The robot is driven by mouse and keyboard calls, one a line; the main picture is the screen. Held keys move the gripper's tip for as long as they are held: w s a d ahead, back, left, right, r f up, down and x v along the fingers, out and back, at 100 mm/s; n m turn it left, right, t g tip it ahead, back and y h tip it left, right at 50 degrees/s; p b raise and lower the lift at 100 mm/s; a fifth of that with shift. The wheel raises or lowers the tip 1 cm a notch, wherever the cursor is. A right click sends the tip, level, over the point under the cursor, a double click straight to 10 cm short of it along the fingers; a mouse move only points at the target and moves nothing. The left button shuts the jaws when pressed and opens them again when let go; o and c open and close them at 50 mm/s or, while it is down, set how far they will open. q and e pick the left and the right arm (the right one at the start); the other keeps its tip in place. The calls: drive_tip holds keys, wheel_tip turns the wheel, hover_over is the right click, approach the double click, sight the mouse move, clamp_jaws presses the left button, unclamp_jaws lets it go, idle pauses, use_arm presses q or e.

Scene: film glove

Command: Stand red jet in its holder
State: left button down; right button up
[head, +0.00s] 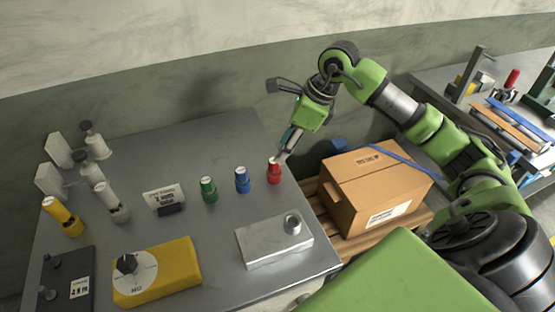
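The red jet (274,173) stands upright on the grey metal table, near its right edge, with a pale tip on top. My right gripper (283,155) points down at the red jet's top from above and behind. Its fingertips overlap the tip in the picture. I cannot tell whether they touch it or how far apart they are. A silvery metal block (264,246) with a round ring-like socket (293,223) lies nearer on the table and looks like the holder. No jet stands in the socket. My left gripper is not in view.
A blue jet (242,180) and a green jet (209,190) stand left of the red one. A small sign (165,199), a yellow dial box (158,271) and several bottles are farther left. A cardboard box (374,186) sits on a pallet beyond the table's right edge.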

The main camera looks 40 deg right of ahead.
drive_tip(key=v, duration=0.5)
drive_tip(key=shift+r+b, duration=0.25)
drive_tip(key=shift+b, duration=0.05)
drive_tip(key=shift+s+f, duration=0.1)
drive_tip(key=shift+s, duration=0.05)
